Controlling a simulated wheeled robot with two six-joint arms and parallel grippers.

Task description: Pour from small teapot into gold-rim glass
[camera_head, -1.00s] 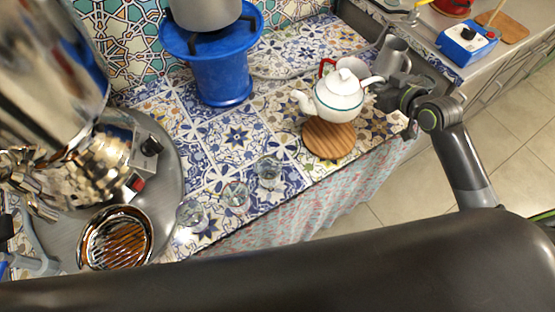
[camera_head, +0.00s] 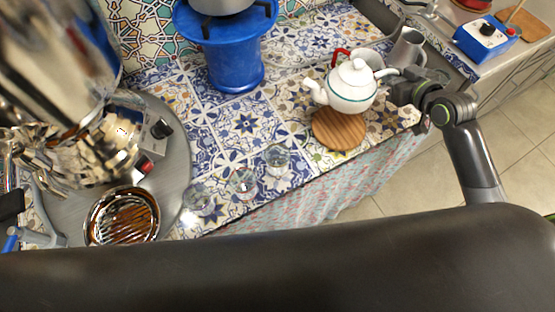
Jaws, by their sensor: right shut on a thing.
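The small white teapot (camera_head: 351,88) with a teal band is upright at the right part of the tiled counter, its spout pointing left. My right gripper (camera_head: 393,84) is shut on its handle from the right side. The teapot overlaps the far edge of a round wooden trivet (camera_head: 339,131); I cannot tell if it touches it. Three clear glasses stand along the front edge: a left one (camera_head: 197,199), a middle one (camera_head: 243,182) and a right one (camera_head: 277,158). Their rims are too faint to tell which is gold. My left gripper does not show.
A shiny samovar (camera_head: 100,150) stands on a round metal tray (camera_head: 176,160) at left, with a slotted bowl (camera_head: 122,218). A blue stand (camera_head: 236,68) is at the back, a grey jug (camera_head: 408,48) behind the teapot. Tiles between teapot and glasses are clear.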

